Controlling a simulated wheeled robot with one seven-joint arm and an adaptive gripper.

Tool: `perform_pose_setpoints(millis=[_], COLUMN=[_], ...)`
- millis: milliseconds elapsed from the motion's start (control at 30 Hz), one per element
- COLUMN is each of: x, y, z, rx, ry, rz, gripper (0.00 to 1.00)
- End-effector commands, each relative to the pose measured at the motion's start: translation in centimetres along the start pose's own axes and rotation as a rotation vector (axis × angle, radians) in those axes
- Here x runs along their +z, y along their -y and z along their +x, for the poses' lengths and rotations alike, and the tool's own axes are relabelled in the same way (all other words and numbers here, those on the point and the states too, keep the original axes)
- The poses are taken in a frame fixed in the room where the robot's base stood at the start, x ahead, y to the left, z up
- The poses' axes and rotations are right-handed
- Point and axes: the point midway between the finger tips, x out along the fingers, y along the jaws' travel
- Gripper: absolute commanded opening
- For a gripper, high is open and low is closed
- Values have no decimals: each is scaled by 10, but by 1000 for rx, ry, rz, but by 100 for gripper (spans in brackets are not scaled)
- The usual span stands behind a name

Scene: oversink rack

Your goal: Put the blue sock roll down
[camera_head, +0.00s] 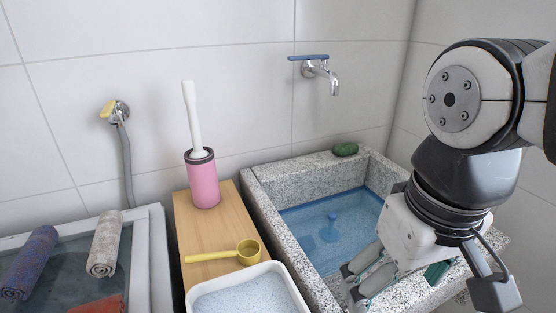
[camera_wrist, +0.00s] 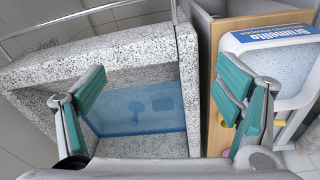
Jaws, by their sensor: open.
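A dark blue roll (camera_head: 31,262), which looks like the blue sock roll, lies on the glassy dark top at the far left of the head view. It is well away from my gripper and does not show in the wrist view. My gripper (camera_head: 356,280) is at the right, above the front part of the stone sink. In the wrist view its green-padded fingers (camera_wrist: 160,98) are spread wide with nothing between them. The sink basin with its blue floor shows behind the fingers.
A grey roll (camera_head: 104,244) and a partly cut-off red roll (camera_head: 97,304) lie near the blue one. A wooden board (camera_head: 220,218) holds a pink brush holder (camera_head: 203,182), a yellow scoop (camera_head: 226,255) and a white tub (camera_head: 290,290). A tap (camera_head: 322,72) and a green lump (camera_head: 345,149) are by the sink (camera_head: 290,243).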

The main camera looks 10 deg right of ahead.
Motion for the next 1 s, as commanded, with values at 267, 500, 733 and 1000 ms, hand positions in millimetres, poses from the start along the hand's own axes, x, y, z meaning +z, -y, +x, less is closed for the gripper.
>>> perform_pose_setpoints(millis=[267,500,733,1000], x=[38,39,39,39], y=[2,2,2,2], z=[2,2,2,-1], rx=[-21,-21,-21,-21], ry=[3,5,4,2], rz=[19,19,19,19], gripper=[84,84,84,84])
